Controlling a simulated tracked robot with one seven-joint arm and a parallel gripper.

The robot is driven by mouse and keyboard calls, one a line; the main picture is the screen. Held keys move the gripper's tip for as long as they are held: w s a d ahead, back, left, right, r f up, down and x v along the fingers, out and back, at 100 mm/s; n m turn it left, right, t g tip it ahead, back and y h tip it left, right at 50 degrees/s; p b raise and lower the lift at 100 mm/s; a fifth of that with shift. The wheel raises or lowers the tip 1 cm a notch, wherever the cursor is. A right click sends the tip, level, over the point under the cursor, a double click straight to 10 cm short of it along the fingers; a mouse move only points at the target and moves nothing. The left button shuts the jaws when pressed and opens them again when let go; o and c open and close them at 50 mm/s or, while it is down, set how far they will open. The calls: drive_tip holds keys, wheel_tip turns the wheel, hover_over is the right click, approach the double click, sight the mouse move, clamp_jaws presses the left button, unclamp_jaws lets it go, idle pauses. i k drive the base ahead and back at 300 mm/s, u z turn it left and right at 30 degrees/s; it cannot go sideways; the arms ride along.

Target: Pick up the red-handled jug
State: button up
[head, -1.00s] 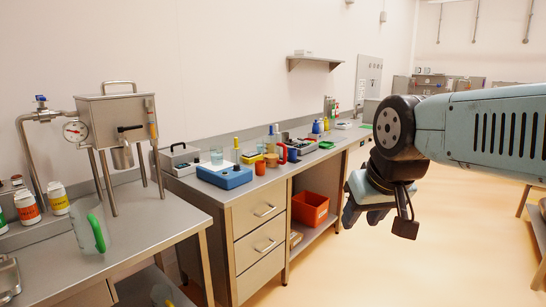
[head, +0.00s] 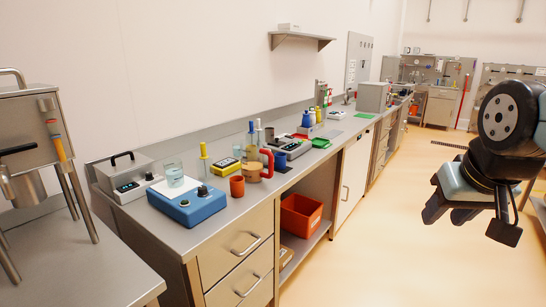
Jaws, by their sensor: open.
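The red-handled jug shows by its red handle (head: 267,164) on the long steel counter (head: 225,214), behind the orange-brown cup. Its body is hard to make out; a tan round thing (head: 253,171) stands right beside the handle. My gripper (head: 449,214) hangs at the right of the head view, over the floor and well clear of the counter. It is open, with its fingers pointing down and left, and nothing shows between them.
An orange bin (head: 301,216) sits on the shelf below. The steel hopper (head: 28,125) is at far left. The floor right of the counter is clear.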

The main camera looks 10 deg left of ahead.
sight(251, 151)
drive_tip(key=u, duration=0.2)
drive_tip(key=i, duration=0.9)
drive_tip(key=u, duration=0.65)
